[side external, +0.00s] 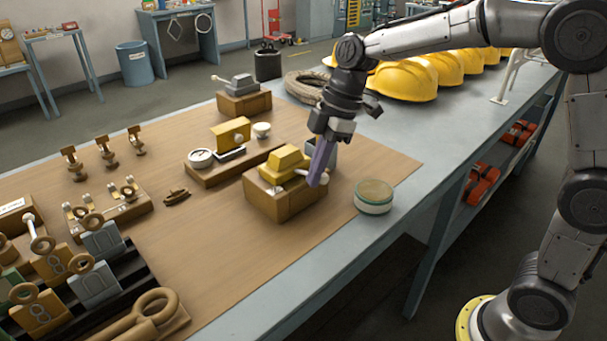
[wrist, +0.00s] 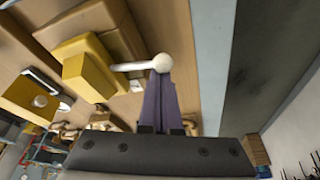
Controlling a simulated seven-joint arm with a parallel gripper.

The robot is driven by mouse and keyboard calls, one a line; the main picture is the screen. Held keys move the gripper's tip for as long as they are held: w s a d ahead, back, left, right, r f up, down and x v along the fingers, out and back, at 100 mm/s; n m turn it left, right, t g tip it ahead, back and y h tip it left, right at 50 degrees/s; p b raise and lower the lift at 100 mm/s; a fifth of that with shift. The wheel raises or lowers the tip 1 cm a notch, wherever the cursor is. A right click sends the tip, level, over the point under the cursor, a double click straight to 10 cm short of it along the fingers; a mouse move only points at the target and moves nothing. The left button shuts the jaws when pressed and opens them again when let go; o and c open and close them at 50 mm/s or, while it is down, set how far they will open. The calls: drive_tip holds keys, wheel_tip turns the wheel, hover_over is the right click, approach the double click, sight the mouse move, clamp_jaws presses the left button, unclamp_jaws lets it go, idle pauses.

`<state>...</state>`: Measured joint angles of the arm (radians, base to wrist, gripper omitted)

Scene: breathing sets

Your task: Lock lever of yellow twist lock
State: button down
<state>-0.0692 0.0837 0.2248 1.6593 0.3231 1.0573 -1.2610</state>
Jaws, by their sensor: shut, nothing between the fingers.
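The yellow twist lock (side external: 284,164) sits on a brown block (side external: 282,203) near the right side of the wooden board. It also shows in the wrist view (wrist: 86,68). Its white lever (wrist: 130,67) sticks out from the yellow body and ends in a round white knob (wrist: 162,63). My gripper (side external: 320,180) points down at the right side of the lock. Its purple fingers (wrist: 160,100) are shut with nothing between them, and their tips are right at the knob. I cannot tell if they touch it. In the side view the fingers hide part of the lever.
A round tin (side external: 374,197) stands just right of the lock. A grey lock on a block (side external: 243,95) and a yellow unit with a gauge (side external: 228,135) are behind. Yellow helmets (side external: 403,81) line the back. Padlocks and hasps fill the left; the board's front middle is clear.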

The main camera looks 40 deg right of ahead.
drive_tip(key=shift+w+d+n+g, duration=0.2)
drive_tip(key=shift+d+n+g, duration=0.15)
drive_tip(key=shift+d+n, duration=0.8)
drive_tip(key=shift+w+d+n+g, duration=0.2)
drive_tip(key=shift+d+n+g, duration=0.15)
drive_tip(key=shift+d+n, duration=0.75)
drive_tip(key=shift+d, duration=0.15)
drive_tip(key=a, duration=0.3)
drive_tip(key=shift+a+r, duration=0.2)
drive_tip(key=shift+a, duration=0.15)
drive_tip(key=v, duration=0.9)
drive_tip(key=shift+d+f, duration=0.1)
